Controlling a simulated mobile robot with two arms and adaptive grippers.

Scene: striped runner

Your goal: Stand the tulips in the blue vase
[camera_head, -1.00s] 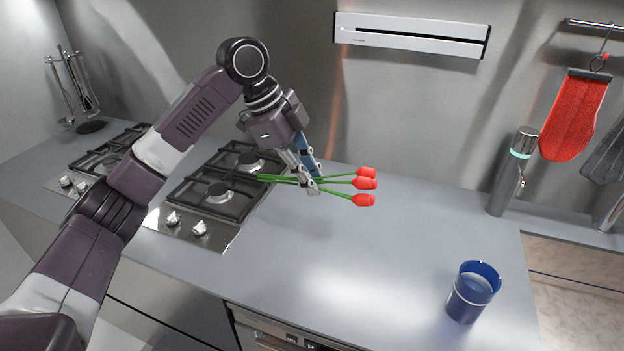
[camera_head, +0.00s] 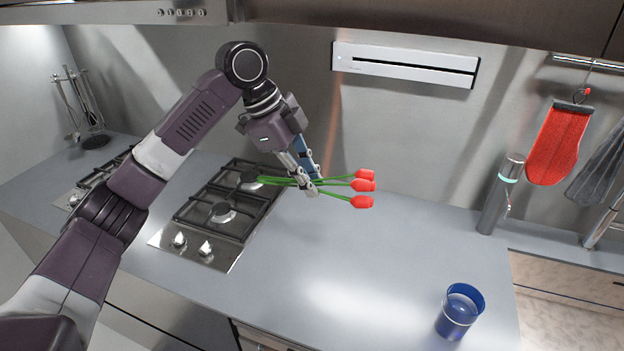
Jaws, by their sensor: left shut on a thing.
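Three red tulips (camera_head: 363,186) with green stems lie roughly level in my left gripper (camera_head: 314,185), their heads pointing right. My left gripper is shut on the stems, over the counter beside the stove. The stem ends reach left over the burner area. The blue vase (camera_head: 458,313) stands upright on the counter at the lower right, well apart from the tulips. Its open top shows and looks empty of flowers. My right gripper is not in view.
A gas stove (camera_head: 213,213) is set into the grey counter (camera_head: 330,262). A grey cylinder (camera_head: 500,196) stands at the back right. A red mitt (camera_head: 558,146) hangs on the wall. The counter between tulips and vase is clear.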

